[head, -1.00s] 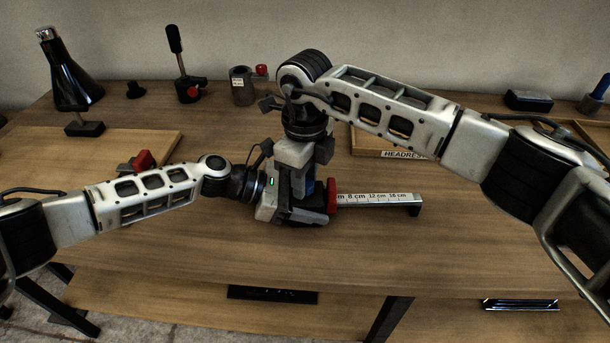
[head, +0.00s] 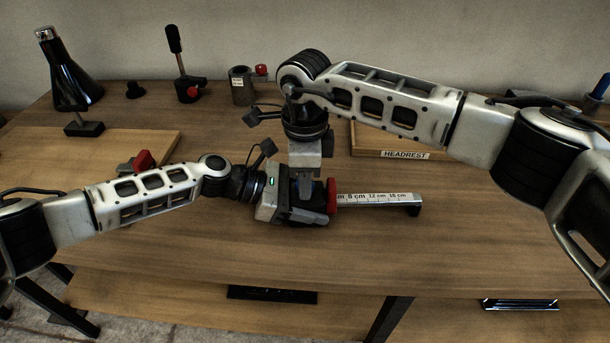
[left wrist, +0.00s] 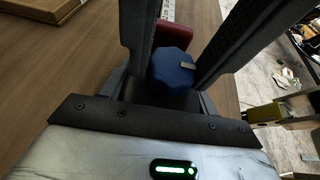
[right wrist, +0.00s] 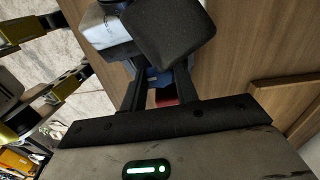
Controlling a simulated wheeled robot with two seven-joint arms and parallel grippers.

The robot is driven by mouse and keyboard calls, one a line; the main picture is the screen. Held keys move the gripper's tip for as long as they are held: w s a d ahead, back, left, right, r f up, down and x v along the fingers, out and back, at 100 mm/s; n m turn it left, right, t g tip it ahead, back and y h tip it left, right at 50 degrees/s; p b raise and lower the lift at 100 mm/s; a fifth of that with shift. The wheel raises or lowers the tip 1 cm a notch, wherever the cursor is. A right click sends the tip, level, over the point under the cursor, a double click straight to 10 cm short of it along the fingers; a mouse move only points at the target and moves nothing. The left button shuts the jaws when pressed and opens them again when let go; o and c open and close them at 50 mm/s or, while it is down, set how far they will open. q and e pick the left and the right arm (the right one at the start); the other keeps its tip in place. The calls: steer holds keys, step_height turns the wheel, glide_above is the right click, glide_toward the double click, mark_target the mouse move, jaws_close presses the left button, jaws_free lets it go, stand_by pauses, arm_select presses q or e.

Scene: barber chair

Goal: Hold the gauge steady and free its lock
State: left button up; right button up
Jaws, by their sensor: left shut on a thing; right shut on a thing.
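The gauge lies on the wooden bench, its white scale (head: 375,198) pointing right and its red part (head: 332,195) beside a dark body. My left gripper (head: 304,213) comes in from the left and is shut on the gauge body, which rests on the bench. My right gripper (head: 305,186) reaches down from above and is shut on the blue knob (left wrist: 172,70), with one finger on each side of it. The knob also shows between the fingers in the right wrist view (right wrist: 158,77). In the head view the knob is hidden.
A tray labelled HEADREST (head: 405,155) stands behind the scale. A wooden board (head: 150,143) with a red-and-black piece (head: 142,161) lies to the left. A black flask (head: 70,75), a lever stand (head: 183,75) and a grey cylinder (head: 241,86) stand at the back. The bench front is clear.

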steer(key=shift+a+r, duration=0.1)
stand_by(0.4)
steer(key=o, duration=0.7)
step_height(320, 180, up, 12)
arm_select(q)
steer(key=o, duration=1.4)
